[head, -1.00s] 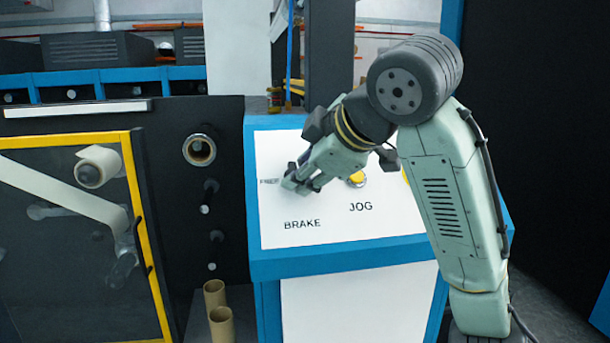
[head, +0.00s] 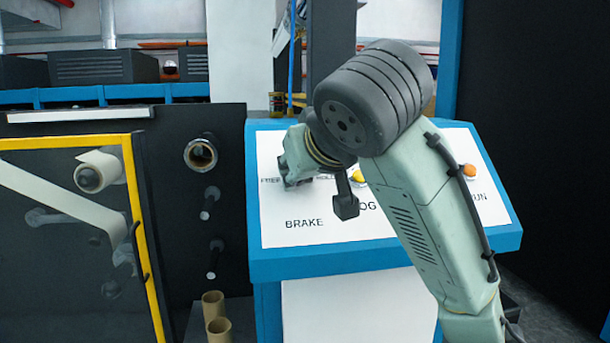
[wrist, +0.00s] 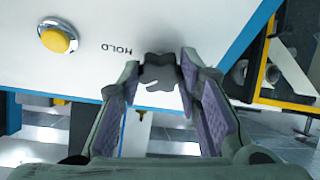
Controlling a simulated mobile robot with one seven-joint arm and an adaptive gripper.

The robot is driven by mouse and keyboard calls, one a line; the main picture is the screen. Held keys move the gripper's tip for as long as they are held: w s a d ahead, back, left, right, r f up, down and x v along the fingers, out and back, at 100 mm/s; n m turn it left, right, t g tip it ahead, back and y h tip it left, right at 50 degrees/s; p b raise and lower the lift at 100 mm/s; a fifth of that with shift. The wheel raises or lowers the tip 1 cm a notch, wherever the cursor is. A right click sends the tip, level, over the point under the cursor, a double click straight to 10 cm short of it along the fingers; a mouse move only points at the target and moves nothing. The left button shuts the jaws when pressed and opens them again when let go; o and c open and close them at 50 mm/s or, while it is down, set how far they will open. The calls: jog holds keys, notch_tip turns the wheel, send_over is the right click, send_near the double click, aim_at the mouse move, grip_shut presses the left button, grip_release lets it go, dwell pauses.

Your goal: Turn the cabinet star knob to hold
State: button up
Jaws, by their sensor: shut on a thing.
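The black star knob (wrist: 158,72) sits on the white face of the cabinet panel, between my fingertips in the wrist view. My gripper (wrist: 160,78) is shut on it, with a finger on each side. The HOLD label (wrist: 117,49) is printed on the panel left of the knob in the wrist view. In the head view my gripper (head: 292,180) is at the panel's left part, above the BRAKE label (head: 304,222), and hides the knob. The FREE label (head: 271,180) shows at its left, and HOLD is partly covered at its right.
A yellow button (head: 357,176) is right of my gripper and also shows in the wrist view (wrist: 57,39). An orange button (head: 469,170) is farther right, near the partly hidden RUN label. A yellow-framed guard with rolls (head: 140,200) stands at the left.

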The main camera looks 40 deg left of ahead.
jog(key=m+t+h+b, duration=0.1)
jog(key=m, duration=0.4)
jog(key=shift+s+f, duration=0.1)
jog(key=shift+s, duration=0.05)
jog(key=shift+a+m+t+h+b, duration=0.1)
jog(key=shift+m+t+h+b, duration=0.35)
jog(key=shift+m, duration=0.75)
jog(key=shift+a+m+t+h+b, duration=0.2)
jog(key=shift+m+b, duration=0.35)
jog(key=shift+m, duration=0.65)
jog(key=shift+d, duration=0.1)
jog(key=o, duration=1.1)
jog(key=shift+o, duration=0.2)
jog(key=v, duration=1.2)
jog(key=shift+r, duration=0.25)
